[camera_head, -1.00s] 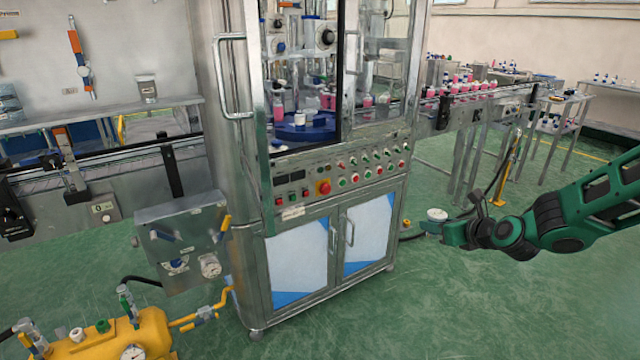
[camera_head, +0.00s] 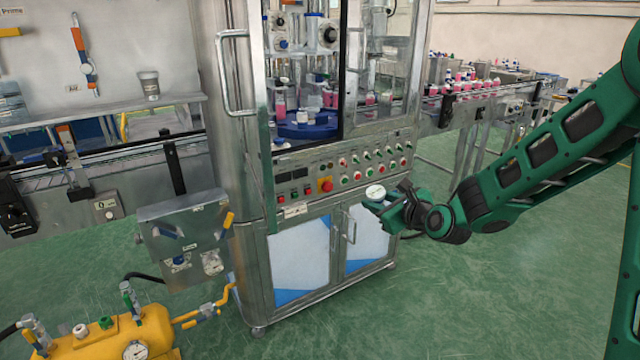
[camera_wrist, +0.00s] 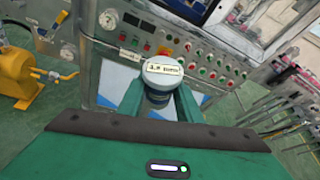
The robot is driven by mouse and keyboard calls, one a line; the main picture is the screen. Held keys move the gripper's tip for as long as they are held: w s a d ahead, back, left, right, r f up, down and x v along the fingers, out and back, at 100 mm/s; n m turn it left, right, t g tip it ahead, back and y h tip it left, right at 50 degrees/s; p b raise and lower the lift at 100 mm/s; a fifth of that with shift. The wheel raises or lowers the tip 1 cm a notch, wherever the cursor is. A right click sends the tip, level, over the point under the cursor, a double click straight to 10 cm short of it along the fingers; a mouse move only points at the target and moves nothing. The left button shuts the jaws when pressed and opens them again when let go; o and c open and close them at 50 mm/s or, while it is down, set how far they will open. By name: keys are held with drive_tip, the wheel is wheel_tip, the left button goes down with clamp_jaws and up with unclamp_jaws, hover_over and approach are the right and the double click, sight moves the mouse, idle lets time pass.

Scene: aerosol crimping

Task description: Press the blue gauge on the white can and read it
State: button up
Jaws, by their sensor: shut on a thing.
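My gripper (camera_head: 383,206) is shut on a round gauge (camera_head: 375,191) with a white face, held in front of the machine's lower panel. In the wrist view the gauge (camera_wrist: 163,70) sits between my two green fingers (camera_wrist: 160,104). Its face carries a pale label that seems to start with 3.8, too small to read surely. A dark bluish body shows below the face. A small white can (camera_head: 302,116) appears to stand on the blue turntable (camera_head: 300,131) inside the machine, well apart from my gripper.
The steel machine (camera_head: 232,140) has a framed opening above a button panel (camera_head: 350,172) with a red stop button (camera_head: 326,185). A conveyor (camera_head: 480,100) with pink bottles runs off to the right. A yellow tank (camera_head: 130,340) stands front left. Green floor lies open at right.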

drive_tip(key=s+a+r+n+y, duration=0.1)
drive_tip(key=a+r+n, duration=0.1)
drive_tip(key=a, duration=0.5)
drive_tip(key=s+a+r+n+y, duration=0.1)
drive_tip(key=a+r+n+y, duration=0.1)
drive_tip(key=a+r, duration=0.3)
drive_tip(key=a, duration=0.3)
drive_tip(key=shift+s+t, duration=0.3)
drive_tip(key=shift+s, duration=0.05)
